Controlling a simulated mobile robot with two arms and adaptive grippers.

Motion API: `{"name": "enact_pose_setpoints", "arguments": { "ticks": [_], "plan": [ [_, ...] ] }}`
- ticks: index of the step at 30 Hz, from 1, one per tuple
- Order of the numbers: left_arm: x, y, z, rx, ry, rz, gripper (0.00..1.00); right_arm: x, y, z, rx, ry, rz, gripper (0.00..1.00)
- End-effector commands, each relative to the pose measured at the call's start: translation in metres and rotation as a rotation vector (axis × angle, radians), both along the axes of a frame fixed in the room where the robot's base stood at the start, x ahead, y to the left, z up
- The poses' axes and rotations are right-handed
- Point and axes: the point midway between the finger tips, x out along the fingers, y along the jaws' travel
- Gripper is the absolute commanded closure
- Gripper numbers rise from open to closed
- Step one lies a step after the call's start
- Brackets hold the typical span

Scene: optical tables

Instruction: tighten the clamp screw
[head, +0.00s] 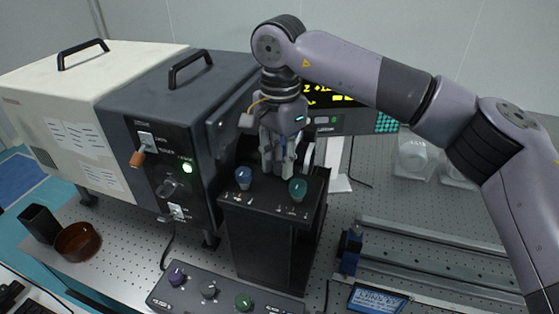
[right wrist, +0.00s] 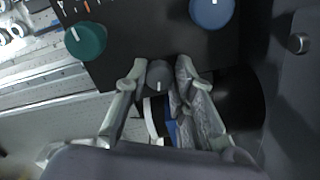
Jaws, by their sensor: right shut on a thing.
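My right gripper (head: 279,165) points down over the top of a black box (head: 262,232) with a blue knob (head: 243,177) and a teal knob (head: 298,188). In the right wrist view my right gripper (right wrist: 157,82) has its two fingers on either side of a small dark grey knob, seemingly the clamp screw (right wrist: 158,76), and is shut on it. The screw's lower part is hidden. The teal knob (right wrist: 86,41) and blue knob (right wrist: 212,12) stand apart from the fingers there. In the head view the fingers hide the screw. My left gripper is not in view.
A dark instrument (head: 185,130) with a lit green lamp stands close left of the black box. A low panel with several knobs (head: 222,290) lies in front. A display (head: 340,113) is behind my gripper. Metal rails (head: 430,252) with a blue carrier (head: 350,250) lie at right.

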Motion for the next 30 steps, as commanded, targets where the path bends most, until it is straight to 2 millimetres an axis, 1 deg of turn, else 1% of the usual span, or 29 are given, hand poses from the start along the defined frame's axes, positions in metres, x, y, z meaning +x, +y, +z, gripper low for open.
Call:
{"name": "enact_pose_setpoints", "arguments": {
  "ticks": [6, 12, 28, 29, 30],
  "plan": [
    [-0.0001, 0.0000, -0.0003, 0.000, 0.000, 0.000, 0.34, 0.0006, -0.0002, 0.0020, 0.004, -0.003, 0.122, 1.00],
    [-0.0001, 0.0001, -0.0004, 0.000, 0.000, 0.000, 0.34, 0.0006, -0.0004, 0.0021, 0.003, -0.004, 0.185, 1.00],
    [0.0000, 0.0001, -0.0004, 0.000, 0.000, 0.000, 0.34, 0.0008, -0.0004, 0.0024, 0.004, -0.005, 0.209, 1.00],
    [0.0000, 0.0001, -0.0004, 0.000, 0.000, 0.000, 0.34, 0.0008, -0.0004, 0.0024, 0.003, -0.005, 0.209, 0.76],
    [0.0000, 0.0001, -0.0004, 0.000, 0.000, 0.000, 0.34, 0.0008, -0.0004, 0.0023, 0.004, -0.005, 0.209, 0.73]
  ]
}}
